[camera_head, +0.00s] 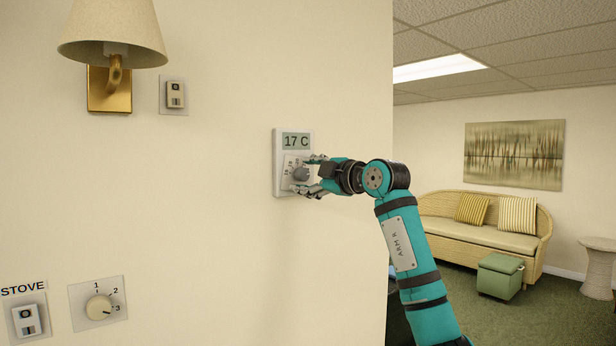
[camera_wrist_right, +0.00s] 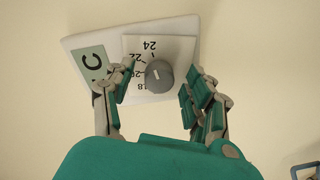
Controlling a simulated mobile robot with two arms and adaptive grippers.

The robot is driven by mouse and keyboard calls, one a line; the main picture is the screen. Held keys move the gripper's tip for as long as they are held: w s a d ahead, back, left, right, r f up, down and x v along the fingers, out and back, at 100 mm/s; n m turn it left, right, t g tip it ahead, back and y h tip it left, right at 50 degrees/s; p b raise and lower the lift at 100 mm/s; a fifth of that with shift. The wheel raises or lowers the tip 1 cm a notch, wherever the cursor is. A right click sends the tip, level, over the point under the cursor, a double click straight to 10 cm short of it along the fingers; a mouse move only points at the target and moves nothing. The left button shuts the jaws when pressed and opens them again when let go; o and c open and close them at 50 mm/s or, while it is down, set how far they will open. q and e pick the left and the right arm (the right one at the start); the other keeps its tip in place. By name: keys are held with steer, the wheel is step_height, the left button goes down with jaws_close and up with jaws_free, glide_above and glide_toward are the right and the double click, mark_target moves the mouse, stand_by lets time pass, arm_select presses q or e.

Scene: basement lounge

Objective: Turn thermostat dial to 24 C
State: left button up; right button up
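The white thermostat (camera_head: 279,160) is mounted on the wall near its right edge. Its display (camera_head: 296,141) reads 17 C. The grey dial (camera_head: 300,174) sits below the display. In the right wrist view the dial (camera_wrist_right: 159,75) has a pale pointer mark, and the scale around it shows 18, 20, 22 and 24. My right gripper (camera_head: 311,175) is at the thermostat. In the right wrist view its fingers (camera_wrist_right: 158,92) are spread on both sides of the dial, with gaps between fingers and dial. My left gripper is not in view.
A wall lamp (camera_head: 112,35) and a small switch (camera_head: 175,95) are at upper left. A stove switch (camera_head: 27,320) and a numbered knob (camera_head: 99,307) are at lower left. Past the wall's edge, a sofa (camera_head: 480,235) and a green ottoman (camera_head: 500,276) stand far off.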

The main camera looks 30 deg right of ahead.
steer(key=s+d, duration=0.1)
steer(key=s, duration=1.1)
steer(key=shift+d+r, duration=0.15)
steer(key=shift+r, duration=0.05)
